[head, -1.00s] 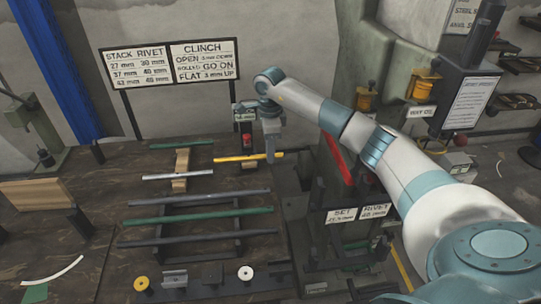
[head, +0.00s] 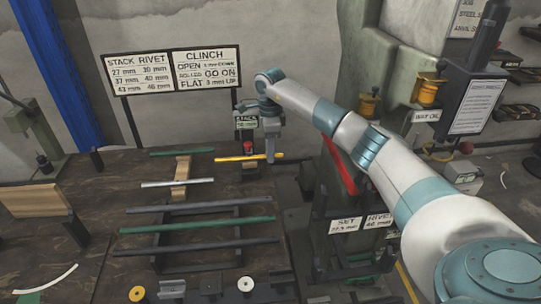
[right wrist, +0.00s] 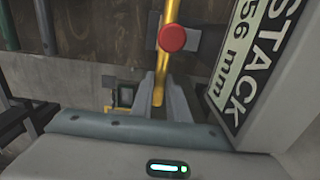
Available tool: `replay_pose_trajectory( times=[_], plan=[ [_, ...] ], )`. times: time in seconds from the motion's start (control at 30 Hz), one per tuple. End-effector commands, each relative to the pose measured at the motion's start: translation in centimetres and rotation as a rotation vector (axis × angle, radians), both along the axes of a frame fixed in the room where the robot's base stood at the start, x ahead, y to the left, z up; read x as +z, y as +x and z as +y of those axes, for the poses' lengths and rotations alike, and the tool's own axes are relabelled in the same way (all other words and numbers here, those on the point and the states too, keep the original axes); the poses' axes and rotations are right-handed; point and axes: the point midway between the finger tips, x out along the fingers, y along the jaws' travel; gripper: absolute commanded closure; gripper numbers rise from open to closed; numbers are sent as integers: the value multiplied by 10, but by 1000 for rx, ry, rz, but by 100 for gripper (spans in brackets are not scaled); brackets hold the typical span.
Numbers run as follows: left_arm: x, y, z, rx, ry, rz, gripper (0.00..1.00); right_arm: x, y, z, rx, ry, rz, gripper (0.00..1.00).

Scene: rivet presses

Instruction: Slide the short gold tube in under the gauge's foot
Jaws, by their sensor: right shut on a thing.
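My right gripper (head: 270,156) is shut on the short gold tube (head: 232,158) near its right end and holds it level. My left gripper is not in view.
A rack of long tubes (head: 197,226) stands at the middle of the bench. A silver tube (head: 177,183) lies across a wooden block (head: 182,167), with a green tube (head: 182,151) behind. The press (head: 335,200) with a red lever stands right of my gripper.

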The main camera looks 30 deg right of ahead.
Motion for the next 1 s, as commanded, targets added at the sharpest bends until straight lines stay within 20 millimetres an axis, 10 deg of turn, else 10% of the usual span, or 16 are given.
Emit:
replay_pose_trajectory(
  times=[1.0],
  plan=[
    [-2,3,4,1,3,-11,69,-5,2,-1,0,0,-1,100]
  ],
)
